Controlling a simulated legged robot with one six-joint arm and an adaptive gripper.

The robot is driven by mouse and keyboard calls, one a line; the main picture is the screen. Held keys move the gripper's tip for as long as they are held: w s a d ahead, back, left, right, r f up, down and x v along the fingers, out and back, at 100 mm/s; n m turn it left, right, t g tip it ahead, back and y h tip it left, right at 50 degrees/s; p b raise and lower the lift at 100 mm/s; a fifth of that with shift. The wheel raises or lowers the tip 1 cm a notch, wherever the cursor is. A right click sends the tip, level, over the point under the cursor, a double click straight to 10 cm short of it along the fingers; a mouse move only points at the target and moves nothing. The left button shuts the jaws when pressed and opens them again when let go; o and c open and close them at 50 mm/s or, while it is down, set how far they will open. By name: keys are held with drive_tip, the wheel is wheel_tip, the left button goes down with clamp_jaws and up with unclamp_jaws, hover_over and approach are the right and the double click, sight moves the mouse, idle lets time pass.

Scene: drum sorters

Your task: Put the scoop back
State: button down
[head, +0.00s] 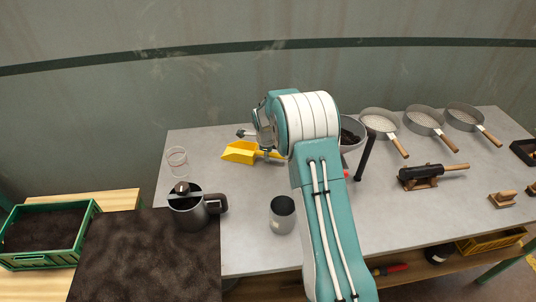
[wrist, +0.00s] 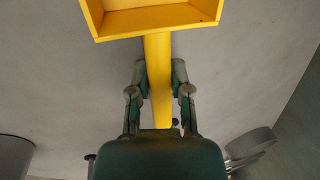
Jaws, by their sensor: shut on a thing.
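The yellow scoop (head: 241,152) is at the back left of the grey table in the head view, its tray pointing left and its handle to the right. In the wrist view the open tray of the scoop (wrist: 153,20) fills the top, with the handle running down between my fingers. My gripper (wrist: 160,78) is shut on the handle. In the head view my arm hides most of the gripper. I cannot tell whether the scoop touches the table.
A clear beaker (head: 177,161), a dark pitcher (head: 190,208) and a grey cup (head: 282,214) stand left and front. A bowl (head: 351,134) is right of my arm. Several sieves (head: 424,119) and a dark tool on a stand (head: 420,175) lie further right. A green crate (head: 47,233) is far left.

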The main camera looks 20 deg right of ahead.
drive_tip(key=c, duration=0.6)
unclamp_jaws()
drive_tip(key=shift+o, duration=0.2)
drive_tip(key=shift+r, duration=0.1)
drive_tip(key=s+a+r+n, duration=0.2)
drive_tip(key=s+r, duration=0.2)
drive_tip(key=r, duration=0.6)
drive_tip(key=s+a+r+n, duration=0.15)
drive_tip(key=s+r, duration=0.25)
drive_tip(key=r, duration=0.6)
drive_tip(key=s+a+r+n+t, duration=0.2)
drive_tip(key=s+r+n, duration=0.55)
drive_tip(key=s, duration=0.35)
drive_tip(key=s+a+n+t+y, duration=0.1)
drive_tip(key=s+a+n, duration=0.2)
drive_tip(key=s+n, duration=1)
drive_tip(key=s, duration=0.7)
drive_tip(key=shift+s+a+f+n, duration=0.2)
drive_tip(key=shift+f+n, duration=0.1)
drive_tip(key=shift+f, duration=0.1)
drive_tip(key=shift+w, duration=0.1)
